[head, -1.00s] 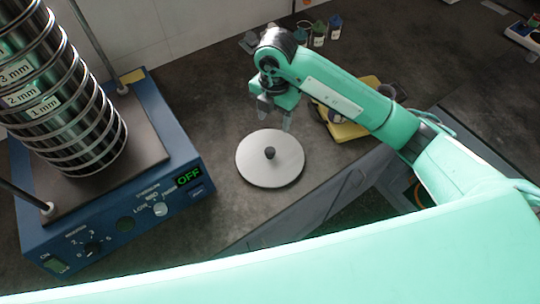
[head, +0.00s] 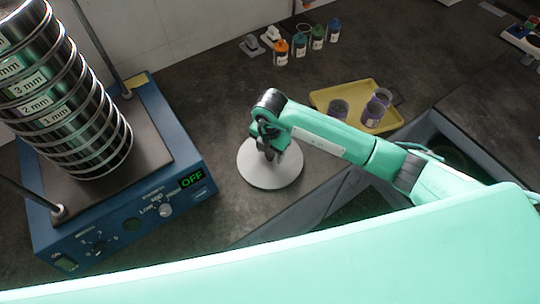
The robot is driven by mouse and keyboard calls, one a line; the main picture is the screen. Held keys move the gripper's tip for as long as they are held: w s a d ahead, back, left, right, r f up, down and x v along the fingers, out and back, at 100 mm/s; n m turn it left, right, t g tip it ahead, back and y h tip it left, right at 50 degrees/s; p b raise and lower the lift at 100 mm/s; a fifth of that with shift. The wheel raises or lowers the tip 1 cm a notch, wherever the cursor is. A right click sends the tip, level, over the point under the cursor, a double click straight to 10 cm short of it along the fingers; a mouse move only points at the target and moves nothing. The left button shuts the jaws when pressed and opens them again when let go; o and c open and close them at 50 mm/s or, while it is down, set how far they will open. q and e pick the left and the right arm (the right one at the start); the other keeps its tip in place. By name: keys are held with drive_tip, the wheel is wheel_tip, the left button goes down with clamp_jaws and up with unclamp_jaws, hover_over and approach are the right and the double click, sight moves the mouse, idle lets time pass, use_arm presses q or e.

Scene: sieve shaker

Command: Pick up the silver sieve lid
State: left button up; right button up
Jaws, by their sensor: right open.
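The silver sieve lid (head: 268,174) is a round flat disc lying on the dark worktop, right of the blue shaker. My right gripper (head: 270,152) is over the lid and points down at its middle. It hides the lid's dark knob. The fingers are open, and I cannot tell whether the knob is between them. My left gripper is not in view.
The blue sieve shaker (head: 128,218) with a stack of sieves (head: 70,110) stands at the left, its display reading OFF. A yellow tray (head: 345,94) with purple-banded cups is at the right. Several small bottles (head: 299,47) stand at the back. Bare worktop lies behind the lid.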

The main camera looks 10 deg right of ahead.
drive_tip(key=shift+f, duration=0.3)
drive_tip(key=c, duration=1.1)
drive_tip(key=shift+r, duration=0.1)
drive_tip(key=shift+c, duration=0.2)
